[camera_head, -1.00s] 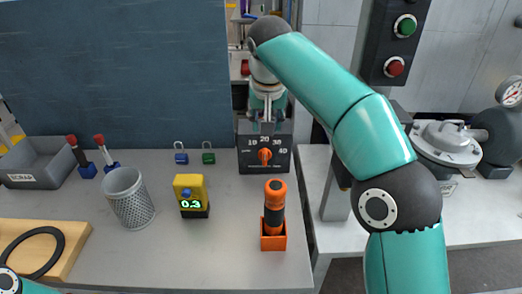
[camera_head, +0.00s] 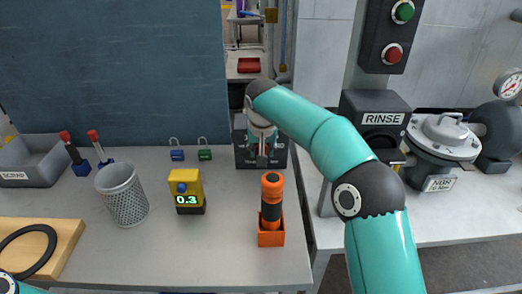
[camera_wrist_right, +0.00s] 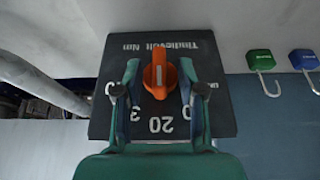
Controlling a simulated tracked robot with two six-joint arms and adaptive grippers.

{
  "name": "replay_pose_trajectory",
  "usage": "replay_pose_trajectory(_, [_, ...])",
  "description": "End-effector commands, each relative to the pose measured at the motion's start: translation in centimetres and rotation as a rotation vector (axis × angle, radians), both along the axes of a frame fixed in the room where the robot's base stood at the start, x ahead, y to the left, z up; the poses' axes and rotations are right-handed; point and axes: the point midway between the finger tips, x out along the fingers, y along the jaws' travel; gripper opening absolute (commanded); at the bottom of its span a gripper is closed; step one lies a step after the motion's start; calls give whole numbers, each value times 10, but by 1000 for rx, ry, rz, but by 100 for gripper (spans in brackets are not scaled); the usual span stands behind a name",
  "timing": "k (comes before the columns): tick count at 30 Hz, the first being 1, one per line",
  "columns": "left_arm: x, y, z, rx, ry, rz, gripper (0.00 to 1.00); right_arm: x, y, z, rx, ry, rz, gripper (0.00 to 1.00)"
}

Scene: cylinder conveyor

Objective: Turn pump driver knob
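The orange knob (camera_wrist_right: 159,75) sits on a dark dial box (camera_wrist_right: 205,50); the numbers 20 and 3 show in the right wrist view. In the head view the box (camera_head: 243,153) stands at the back right of the bench, its knob mostly hidden behind my right gripper (camera_head: 262,160). In the right wrist view my right gripper (camera_wrist_right: 160,68) is open, with one finger on each side of the knob and a small gap showing. Contact cannot be made out. My left gripper is out of view.
An orange-black tool in an orange holder (camera_head: 271,238) stands in front of the box. A yellow meter (camera_head: 185,185) reads 0.3. The bench between is clear.

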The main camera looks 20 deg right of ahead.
Motion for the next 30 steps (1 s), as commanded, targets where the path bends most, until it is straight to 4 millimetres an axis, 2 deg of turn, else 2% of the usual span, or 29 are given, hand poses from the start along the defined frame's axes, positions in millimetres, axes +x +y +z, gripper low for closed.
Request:
replay_pose_trajectory(8, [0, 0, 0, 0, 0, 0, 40, 1, 0, -1, 0, 0, 0, 40])
replay_pose_trajectory(15, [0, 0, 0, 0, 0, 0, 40, 0, 0, -1, 0, 0, 0, 0])
replay_pose_trajectory(23, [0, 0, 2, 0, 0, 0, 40, 0, 1, 0, -3, 1, 1, 0])
replay_pose_trajectory(30, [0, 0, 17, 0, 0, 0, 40, 1, 3, 3, -65, 19, 4, 0])
